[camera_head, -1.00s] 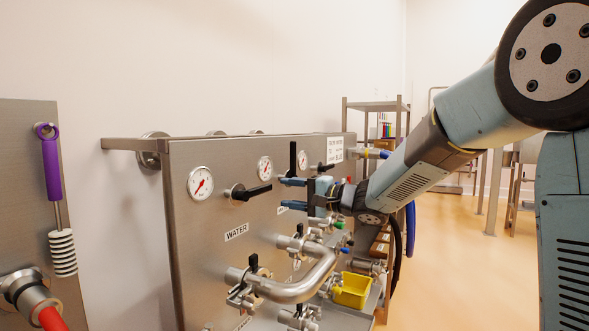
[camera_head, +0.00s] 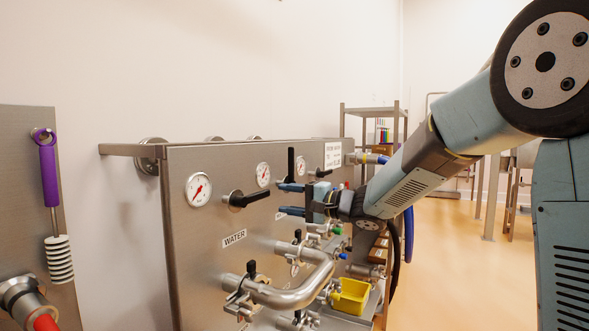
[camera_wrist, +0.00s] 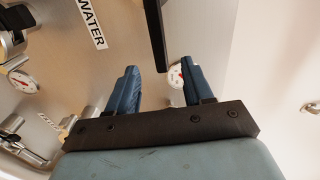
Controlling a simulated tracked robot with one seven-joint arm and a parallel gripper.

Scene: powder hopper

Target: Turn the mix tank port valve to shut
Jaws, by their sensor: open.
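A steel panel (camera_head: 200,260) carries a row of black lever valves. No label that I can read marks the mix tank port valve. One black lever (camera_head: 291,162) stands upright just above my gripper; a black lever (camera_wrist: 153,35) also shows in the wrist view, its lower end between or just beyond my fingertips. My gripper (camera_head: 286,199) is open at the panel, with two blue fingers apart. In the wrist view my gripper (camera_wrist: 160,68) holds nothing visible. Whether the fingers touch the lever I cannot tell. The lever's pivot is hidden.
Round gauges (camera_head: 199,189) sit along the panel. A rack (camera_head: 372,115) stands behind; floor at right is open.

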